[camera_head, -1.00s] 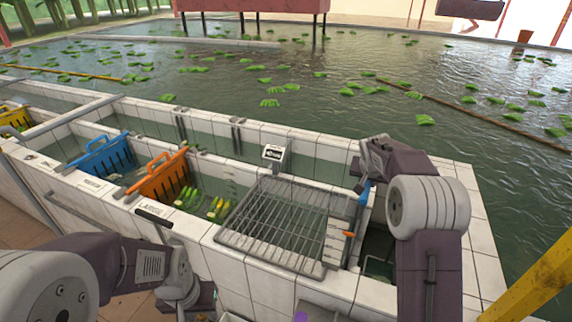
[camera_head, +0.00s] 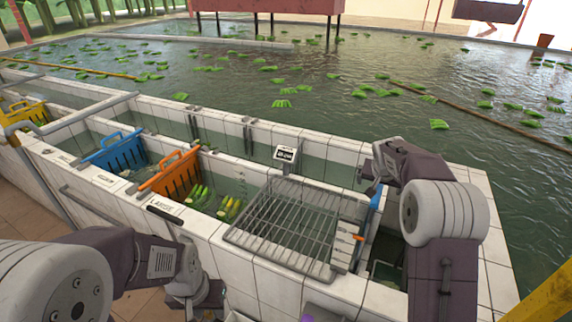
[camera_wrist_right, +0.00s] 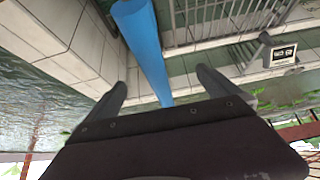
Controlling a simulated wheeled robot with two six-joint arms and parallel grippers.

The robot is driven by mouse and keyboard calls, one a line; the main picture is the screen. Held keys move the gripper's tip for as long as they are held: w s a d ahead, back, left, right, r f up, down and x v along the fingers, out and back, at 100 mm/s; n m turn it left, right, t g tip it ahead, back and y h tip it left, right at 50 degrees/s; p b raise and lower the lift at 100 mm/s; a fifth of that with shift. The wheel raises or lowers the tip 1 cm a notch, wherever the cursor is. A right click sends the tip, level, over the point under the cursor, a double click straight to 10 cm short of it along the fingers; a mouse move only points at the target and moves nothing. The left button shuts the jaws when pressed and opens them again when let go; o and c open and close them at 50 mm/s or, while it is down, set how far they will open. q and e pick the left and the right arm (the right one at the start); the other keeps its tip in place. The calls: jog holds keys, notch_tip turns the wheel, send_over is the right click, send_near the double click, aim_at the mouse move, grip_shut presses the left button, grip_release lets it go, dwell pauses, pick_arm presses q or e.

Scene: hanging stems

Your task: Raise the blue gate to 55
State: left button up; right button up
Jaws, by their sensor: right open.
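The blue gate shows in the head view as a narrow upright blue part (camera_head: 376,199) at the right end of the metal grating. Its lower part is hidden. A pale scale strip (camera_head: 345,247) with an orange marker (camera_head: 359,237) lies beside it; its figures are too small to read. My right gripper (camera_head: 371,177) is at the top of the blue part. In the right wrist view the gripper (camera_wrist_right: 160,80) is open, with a blue bar (camera_wrist_right: 143,40) running between its spread fingers, not clamped. My left gripper (camera_head: 203,299) hangs low in front of the trough; its fingers are unclear.
The metal grating (camera_head: 290,228) covers the trough left of the gate. A small sign (camera_head: 286,155) stands on the rear wall. Bananas (camera_head: 229,207) float between. A yellow post (camera_head: 548,300) stands at lower right.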

jog(key=p+v, duration=0.1)
jog(key=v, duration=0.9)
jog(key=shift+s+r+p, duration=0.1)
jog(key=shift+r+p, duration=0.05)
jog(key=shift+p, duration=0.25)
jog(key=shift+f, duration=0.2)
jog(key=s+a+f+n+g+y, duration=0.1)
jog(key=s+a+f+n, duration=0.15)
jog(key=s+f, duration=0.45)
jog(key=s+a+f+n+g+y, duration=0.1)
jog(key=s+a+f, duration=0.2)
jog(key=s, duration=0.7)
jog(key=s+a+f+n+g+y, duration=0.1)
jog(key=s+a+f+n+g, duration=0.15)
jog(key=s+f, duration=0.5)
jog(key=s+a+f+m+b, duration=0.1)
jog(key=s+f+b, duration=0.2)
jog(key=f+b, duration=0.5)
jog(key=shift+s+a+b, duration=0.2)
jog(key=shift+a+b, duration=0.05)
jog(key=shift+b, duration=0.3)
jog(key=shift+w+g, duration=0.1)
jog(key=shift+g, duration=0.15)
